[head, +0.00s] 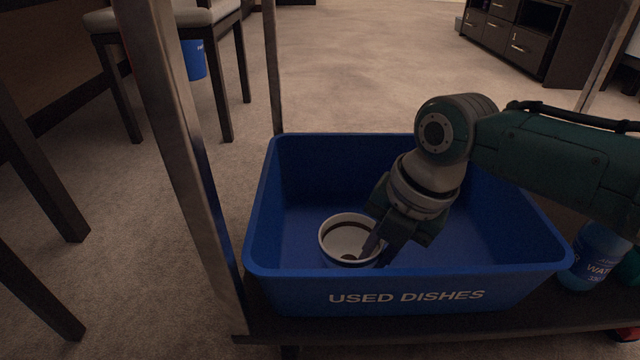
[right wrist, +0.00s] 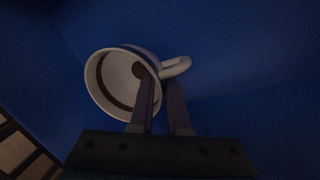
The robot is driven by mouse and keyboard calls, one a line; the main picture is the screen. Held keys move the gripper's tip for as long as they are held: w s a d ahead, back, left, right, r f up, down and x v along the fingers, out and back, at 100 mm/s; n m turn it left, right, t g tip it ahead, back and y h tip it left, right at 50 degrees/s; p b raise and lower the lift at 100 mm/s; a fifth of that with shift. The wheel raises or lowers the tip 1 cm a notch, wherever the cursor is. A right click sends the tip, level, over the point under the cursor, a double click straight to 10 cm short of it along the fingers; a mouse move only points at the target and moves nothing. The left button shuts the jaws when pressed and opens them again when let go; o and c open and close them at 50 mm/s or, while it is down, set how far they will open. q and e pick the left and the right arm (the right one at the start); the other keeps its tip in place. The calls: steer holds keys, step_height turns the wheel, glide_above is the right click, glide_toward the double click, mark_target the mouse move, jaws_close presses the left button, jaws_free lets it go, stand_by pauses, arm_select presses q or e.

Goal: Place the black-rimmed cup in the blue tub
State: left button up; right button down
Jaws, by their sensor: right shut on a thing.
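The black-rimmed cup (head: 338,222) is white with a dark band inside and shows inside the blue tub (head: 400,294), near its front wall. My right gripper (head: 376,250) reaches down into the tub at the cup's right side. In the right wrist view the cup (right wrist: 97,84) has its handle to the right. The right gripper (right wrist: 162,88) is shut on the cup's wall, one finger inside the cup and one outside, beside the handle. Whether the cup's base touches the tub floor cannot be told. My left gripper is not in view.
The tub, marked "USED DISHES", stands on a dark cart shelf (head: 430,325) between metal posts (head: 185,150). A blue water bottle (head: 594,258) stands right of the tub. A chair (head: 215,18) is at the back left. The rest of the tub looks empty.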

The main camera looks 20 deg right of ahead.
steer(key=shift+f, duration=0.25)
steer(key=c, duration=0.9)
jaws_free()
steer(key=shift+r, duration=0.15)
steer(key=p+v, duration=1.1)
steer(key=v, duration=0.1)
steer(key=s+a+r+m+t, duration=0.1)
steer(key=s+a+r+m, duration=0.1)
steer(key=s+a+m, duration=0.7)
steer(key=s+d+r+m, duration=0.1)
steer(key=s+d+m, duration=0.2)
steer(key=m, duration=0.2)
steer(key=s+d+r+m+h, duration=0.1)
steer(key=s+d+r+m, duration=0.1)
steer(key=s+m, duration=0.2)
steer(key=s+d+r+m, duration=0.2)
steer(key=s+d+m, duration=0.1)
steer(key=m, duration=0.4)
steer(key=shift+s+d+t+h, duration=0.3)
steer(key=shift+s+h, duration=0.1)
steer(key=shift+s, duration=0.05)
